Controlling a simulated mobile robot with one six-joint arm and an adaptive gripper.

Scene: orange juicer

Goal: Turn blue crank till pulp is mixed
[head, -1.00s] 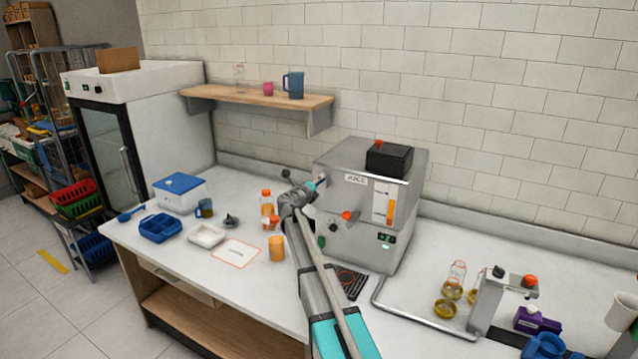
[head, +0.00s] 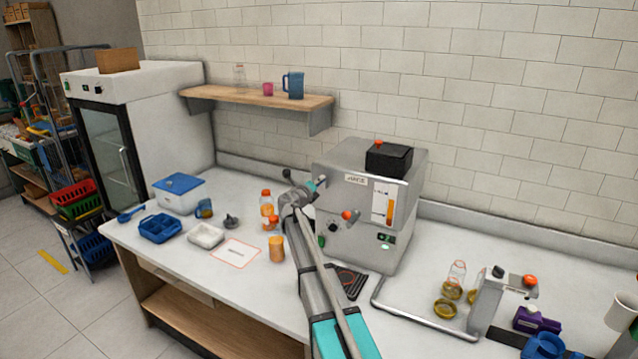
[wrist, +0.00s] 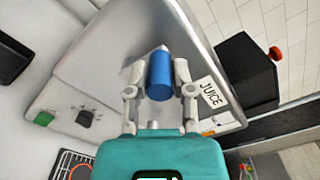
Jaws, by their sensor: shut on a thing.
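The juicer (head: 345,240) is a grey metal machine on the counter, with a JUICE label and an orange level window on its front. In the wrist view its metal body (wrist: 130,40) fills the middle. The blue crank handle (wrist: 160,78) is a short blue cylinder in the wrist view, between the two fingers. My gripper (wrist: 160,90) is shut on it, one finger on each side. In the head view my gripper (head: 313,187) is at the juicer's upper left side, and the blue handle is mostly hidden. The pulp inside cannot be seen.
A black box (head: 389,159) tops the juicer. An orange-handled tap (head: 348,215) juts from its front. Orange bottles (head: 267,205) and an orange jar (head: 277,249) stand close left of my arm. A shelf (head: 258,97) hangs behind. A black drip grate (head: 350,282) lies below.

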